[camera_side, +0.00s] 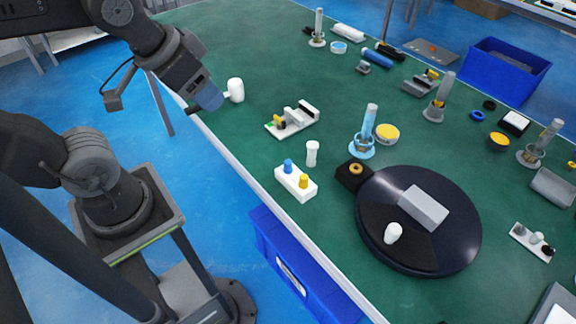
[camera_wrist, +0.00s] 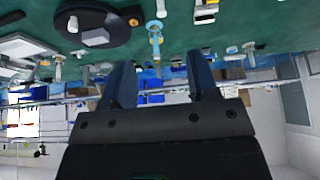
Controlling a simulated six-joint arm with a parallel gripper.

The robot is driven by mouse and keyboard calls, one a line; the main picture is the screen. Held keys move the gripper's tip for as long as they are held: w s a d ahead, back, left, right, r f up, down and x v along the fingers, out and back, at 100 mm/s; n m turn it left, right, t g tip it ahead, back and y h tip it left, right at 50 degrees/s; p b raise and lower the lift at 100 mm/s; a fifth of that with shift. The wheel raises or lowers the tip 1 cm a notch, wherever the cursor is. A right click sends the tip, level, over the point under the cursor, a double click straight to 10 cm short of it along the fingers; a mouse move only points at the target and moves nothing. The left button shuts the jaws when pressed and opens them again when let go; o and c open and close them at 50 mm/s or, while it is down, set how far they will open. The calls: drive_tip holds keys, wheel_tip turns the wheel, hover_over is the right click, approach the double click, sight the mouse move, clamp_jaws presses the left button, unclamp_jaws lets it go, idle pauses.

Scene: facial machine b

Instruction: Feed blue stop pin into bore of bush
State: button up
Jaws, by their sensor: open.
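The blue stop pin (camera_side: 288,166) stands upright in a white block (camera_side: 296,190), beside a yellow pin (camera_side: 303,181). The bush (camera_side: 356,169) is a brass-coloured ring with a dark bore, set on a black block (camera_side: 350,181) by the round black plate. My gripper (camera_side: 207,101) is above the table's left edge, well up and left of the pin and bush. In the wrist view my gripper (camera_wrist: 162,82) shows two fingers spread apart with nothing between them.
A white cylinder (camera_side: 312,152) stands behind the pin block. The round black plate (camera_side: 376,235) carries a grey block (camera_side: 424,207) and a white piece. A light-blue post (camera_side: 369,126) stands behind the bush. A white fixture (camera_side: 292,119) and a white piece (camera_side: 236,90) are near my gripper.

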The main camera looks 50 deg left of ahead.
drive_tip(key=shift+c, duration=0.5)
drive_tip(key=shift+w, duration=0.15)
drive_tip(key=shift+c, duration=0.6)
drive_tip(key=m+g, duration=0.6)
drive_tip(key=m, duration=1.2)
hover_over(288, 161)
wheel_tip(288, 161, down, 18)
drive_tip(key=shift+r, duration=0.1)
drive_tip(key=shift+f, duration=4.75)
drive_tip(key=c, duration=0.7)
drive_tip(key=shift+o, duration=0.2)
wheel_tip(288, 161, up, 7)
drive_tip(key=shift+r, duration=0.1)
